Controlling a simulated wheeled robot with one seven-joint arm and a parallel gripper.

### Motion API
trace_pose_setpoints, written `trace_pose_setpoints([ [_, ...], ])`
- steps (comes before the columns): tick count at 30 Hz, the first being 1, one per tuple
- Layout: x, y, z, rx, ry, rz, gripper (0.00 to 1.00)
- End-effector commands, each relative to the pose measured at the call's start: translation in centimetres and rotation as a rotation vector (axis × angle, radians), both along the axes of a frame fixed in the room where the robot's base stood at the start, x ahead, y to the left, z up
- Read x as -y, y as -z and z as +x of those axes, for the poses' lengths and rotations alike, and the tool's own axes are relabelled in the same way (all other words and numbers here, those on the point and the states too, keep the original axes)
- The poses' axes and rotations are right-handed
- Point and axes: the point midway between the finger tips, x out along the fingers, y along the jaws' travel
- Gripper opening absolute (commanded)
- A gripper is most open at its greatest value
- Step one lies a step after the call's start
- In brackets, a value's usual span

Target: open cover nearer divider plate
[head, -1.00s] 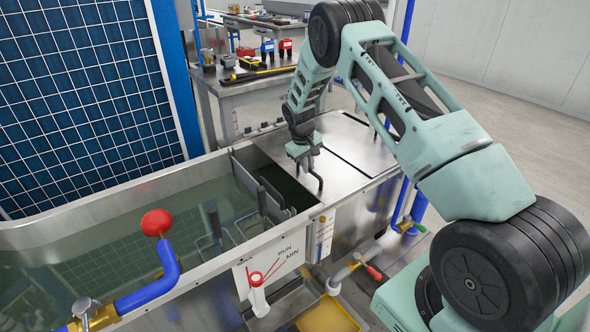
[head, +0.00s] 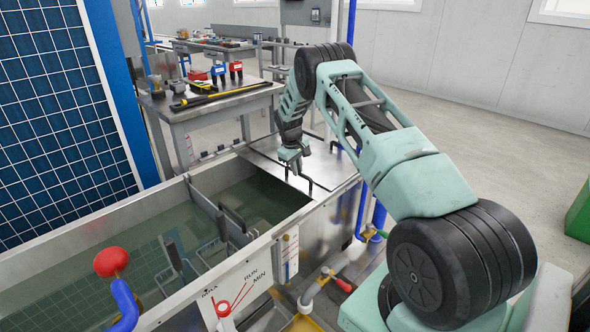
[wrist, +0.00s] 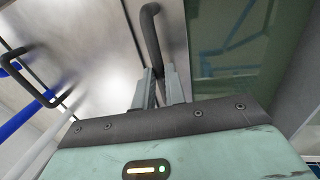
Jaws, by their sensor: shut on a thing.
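The steel cover nearer the divider plate (head: 268,164) lies flat on the tank, with a dark bent handle (head: 309,187) at its edge. My gripper (head: 292,163) is shut on this handle. In the wrist view, its fingers (wrist: 160,92) close around the lower part of the handle (wrist: 152,35), by the cover's edge. The divider plate (head: 203,203) stands in the tank to the left. Open water (head: 255,200) shows between the plate and the cover. A second handle (head: 336,147) shows farther right, also in the wrist view (wrist: 42,85).
A marked white panel (head: 245,285) and a red-handled valve (head: 343,285) are on the tank's front. A workbench (head: 215,108) with tools stands behind. Open floor lies to the right.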

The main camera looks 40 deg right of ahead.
Motion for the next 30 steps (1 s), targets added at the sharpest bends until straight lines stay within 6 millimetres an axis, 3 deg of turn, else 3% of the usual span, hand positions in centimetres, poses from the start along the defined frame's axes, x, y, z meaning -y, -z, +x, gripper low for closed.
trace_pose_setpoints([
  [2,0.1,-0.1,0.0,0.002,0.001,-0.003,0.00],
  [3,0.1,-0.1,0.0,0.002,0.001,-0.003,0.15],
  [5,0.1,-0.1,0.0,0.002,0.001,-0.002,0.32],
  [6,0.1,-0.1,0.0,0.002,0.001,-0.002,0.34],
  [17,-0.1,-0.7,0.1,0.002,0.000,-0.001,0.34],
  [23,-0.7,-4.0,0.1,0.004,0.000,-0.002,0.34],
  [30,-1.9,-9.6,0.0,0.005,-0.001,-0.003,0.34],
])
